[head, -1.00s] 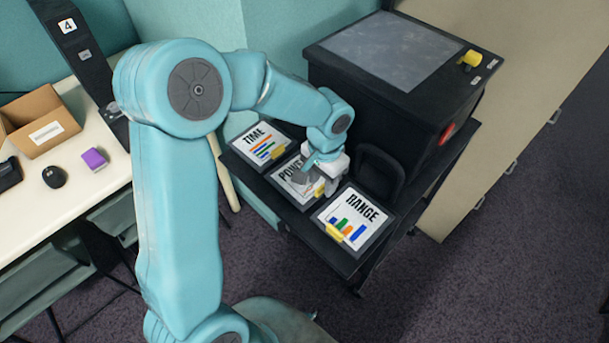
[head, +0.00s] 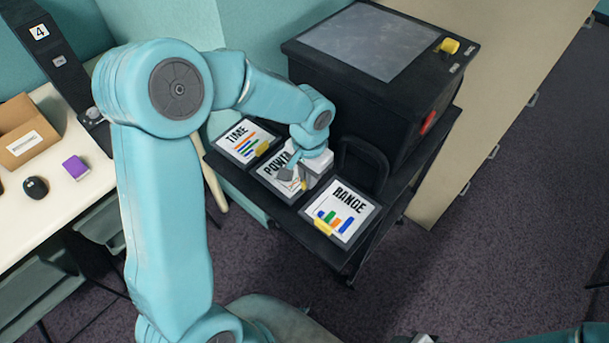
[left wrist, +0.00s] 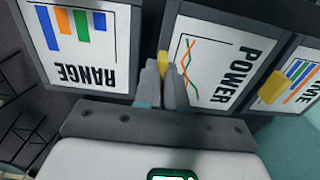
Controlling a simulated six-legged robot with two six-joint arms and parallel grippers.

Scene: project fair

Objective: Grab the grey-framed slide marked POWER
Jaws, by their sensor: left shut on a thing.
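The grey-framed POWER slide (head: 267,183) lies between the TIME slide (head: 243,140) and the RANGE slide (head: 341,213) on the black cart. My left gripper (head: 290,172) is over the POWER slide and hides part of its face. In the left wrist view, the fingers of my left gripper (left wrist: 170,88) are together at the edge of the POWER slide (left wrist: 215,60), shut at its yellow tab (left wrist: 188,58). I cannot tell whether the slide is raised off the shelf.
A black box with a grey top panel (head: 368,38) and a yellow knob stands behind the slides on the cart. A black handle (head: 362,160) rises close to my left gripper. A white table with a cardboard box (head: 28,145) is at left.

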